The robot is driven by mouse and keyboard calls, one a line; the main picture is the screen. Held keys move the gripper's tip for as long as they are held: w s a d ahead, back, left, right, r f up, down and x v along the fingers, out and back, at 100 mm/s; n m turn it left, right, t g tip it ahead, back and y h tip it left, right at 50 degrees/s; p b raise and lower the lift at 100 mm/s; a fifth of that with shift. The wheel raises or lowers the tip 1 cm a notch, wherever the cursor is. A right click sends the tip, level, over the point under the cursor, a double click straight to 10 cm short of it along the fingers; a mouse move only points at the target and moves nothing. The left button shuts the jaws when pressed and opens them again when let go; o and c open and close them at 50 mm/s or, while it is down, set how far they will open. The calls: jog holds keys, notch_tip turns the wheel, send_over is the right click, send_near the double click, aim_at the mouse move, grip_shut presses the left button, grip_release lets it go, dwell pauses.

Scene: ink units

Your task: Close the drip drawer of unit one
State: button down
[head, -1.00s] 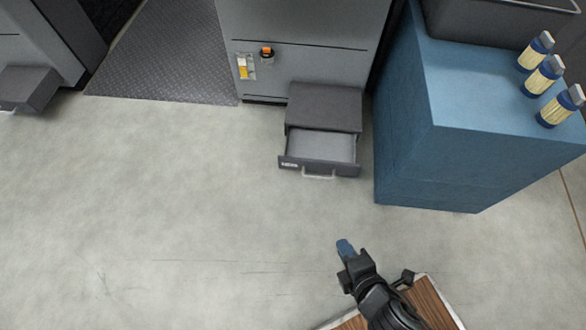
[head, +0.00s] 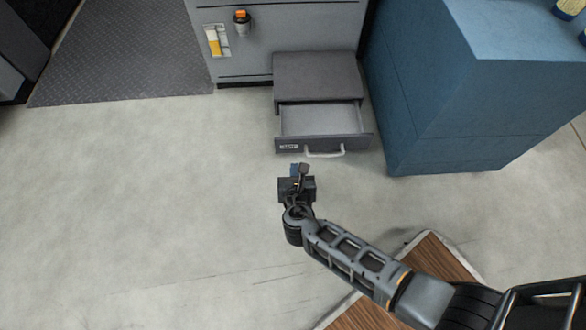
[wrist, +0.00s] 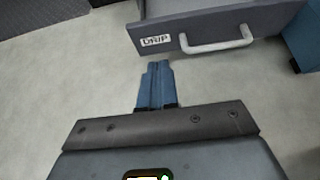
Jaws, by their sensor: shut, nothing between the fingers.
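The drip drawer (head: 322,145) is pulled out from its dark grey housing (head: 317,77) at the foot of the grey unit, and its inside shows empty. In the wrist view the drawer front (wrist: 208,22) carries a DRIP label and a light bar handle (wrist: 216,43). My gripper (head: 298,168) is just in front of the drawer front, left of the handle, apart from it. In the wrist view its blue fingers (wrist: 155,82) are together and empty, pointing toward the drawer front below the label.
A blue cabinet (head: 450,90) stands close to the right of the drawer. A dark textured mat (head: 125,50) lies left of the unit. An orange-topped fitting (head: 241,20) is on the unit's face. The floor to the left is clear.

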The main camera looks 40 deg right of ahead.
aim_at(293, 140)
jog(key=b+x, duration=0.1)
jog(key=x, duration=0.2)
jog(key=b+x, duration=0.1)
jog(key=x, duration=0.2)
jog(key=r+b+x, duration=0.1)
jog(key=b+x, duration=0.1)
jog(key=x, duration=0.2)
jog(key=shift+w+d, duration=0.2)
jog(key=shift+w, duration=0.1)
jog(key=shift+w+d, duration=0.25)
jog(key=shift+w, duration=0.15)
jog(key=shift+r, duration=0.1)
